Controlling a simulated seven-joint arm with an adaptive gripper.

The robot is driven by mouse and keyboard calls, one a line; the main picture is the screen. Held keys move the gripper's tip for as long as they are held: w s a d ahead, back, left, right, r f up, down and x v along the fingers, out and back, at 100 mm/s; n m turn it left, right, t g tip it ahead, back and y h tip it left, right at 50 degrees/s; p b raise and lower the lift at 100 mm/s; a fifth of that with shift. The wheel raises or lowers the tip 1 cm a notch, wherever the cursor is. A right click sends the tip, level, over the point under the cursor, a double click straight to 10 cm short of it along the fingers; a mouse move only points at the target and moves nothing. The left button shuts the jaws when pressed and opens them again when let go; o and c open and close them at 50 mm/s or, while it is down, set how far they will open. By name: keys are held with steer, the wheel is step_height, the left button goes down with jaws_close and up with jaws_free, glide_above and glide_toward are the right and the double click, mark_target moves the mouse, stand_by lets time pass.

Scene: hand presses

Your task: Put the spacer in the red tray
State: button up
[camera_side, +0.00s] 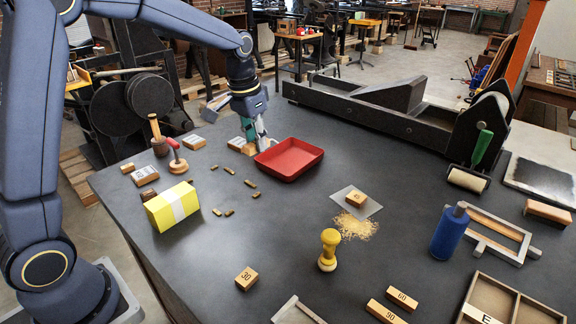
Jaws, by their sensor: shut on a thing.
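The red tray (290,158) lies on the dark table, open and empty as far as I can see. My gripper (258,141) points down at the tray's back left corner, very close to its rim. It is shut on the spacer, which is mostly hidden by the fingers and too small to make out. A tan wooden block shows just beside and below the fingertips. Several small brass-coloured pieces (229,170) lie loose on the table to the left of the tray.
A yellow box (172,206) stands at the left. A yellow-handled stamp (328,250) and a blue cylinder (449,233) stand in front. A long dark press bed (380,110) runs behind the tray.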

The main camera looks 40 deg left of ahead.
steer(key=shift+w+a+f, duration=0.5)
steer(key=shift+w+f, duration=1.65)
steer(key=shift+w, duration=0.15)
steer(key=shift+w+a+f, duration=0.45)
steer(key=shift+w+f, duration=1.75)
steer(key=shift+w, duration=0.15)
steer(key=shift+w+a+f, duration=0.5)
steer(key=shift+w+f, duration=1.65)
steer(key=shift+w, duration=0.15)
steer(key=shift+f, duration=0.1)
steer(key=shift+f, duration=0.25)
steer(key=o, duration=0.8)
steer(key=shift+o, duration=0.2)
